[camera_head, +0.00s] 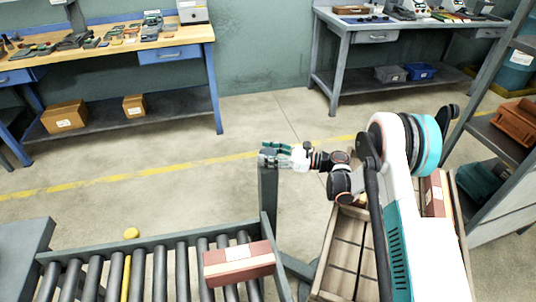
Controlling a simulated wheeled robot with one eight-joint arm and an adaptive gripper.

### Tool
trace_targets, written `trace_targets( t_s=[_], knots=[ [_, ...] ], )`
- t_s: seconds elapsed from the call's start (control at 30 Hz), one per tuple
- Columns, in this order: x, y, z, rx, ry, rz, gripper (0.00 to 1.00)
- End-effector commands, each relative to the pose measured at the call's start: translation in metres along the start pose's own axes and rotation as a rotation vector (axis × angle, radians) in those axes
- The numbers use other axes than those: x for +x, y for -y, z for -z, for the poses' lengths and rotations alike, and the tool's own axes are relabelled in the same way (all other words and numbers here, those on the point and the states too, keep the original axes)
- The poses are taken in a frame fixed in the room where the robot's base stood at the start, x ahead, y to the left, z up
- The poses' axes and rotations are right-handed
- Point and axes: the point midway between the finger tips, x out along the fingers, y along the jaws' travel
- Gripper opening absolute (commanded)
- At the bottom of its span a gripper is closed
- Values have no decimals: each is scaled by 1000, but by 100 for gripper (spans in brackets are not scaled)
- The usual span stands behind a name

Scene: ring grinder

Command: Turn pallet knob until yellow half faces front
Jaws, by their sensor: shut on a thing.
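A grey upright post (268,205) stands at the right end of the roller conveyor. My gripper (272,156) reaches in from the right and lies at the top of this post. Its fingers, with green parts, are shut on the pallet knob there. The fingers cover the knob almost wholly, so its yellow half and the way it faces cannot be told.
A roller conveyor (155,239) carries a reddish box (239,263). A yellow round thing (131,233) sits by its far rail. A wooden pallet crate (325,262) is under my arm. Workbenches (150,42) stand behind; the floor between is clear.

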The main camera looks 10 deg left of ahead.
Motion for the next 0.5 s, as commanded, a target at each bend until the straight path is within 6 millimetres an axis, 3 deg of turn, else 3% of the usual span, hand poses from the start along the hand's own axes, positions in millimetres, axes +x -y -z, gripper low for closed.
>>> trace_targets(
  t_s=[0.5],
  knots=[
    [1,1,0,0,0,-350,26]
  ],
)
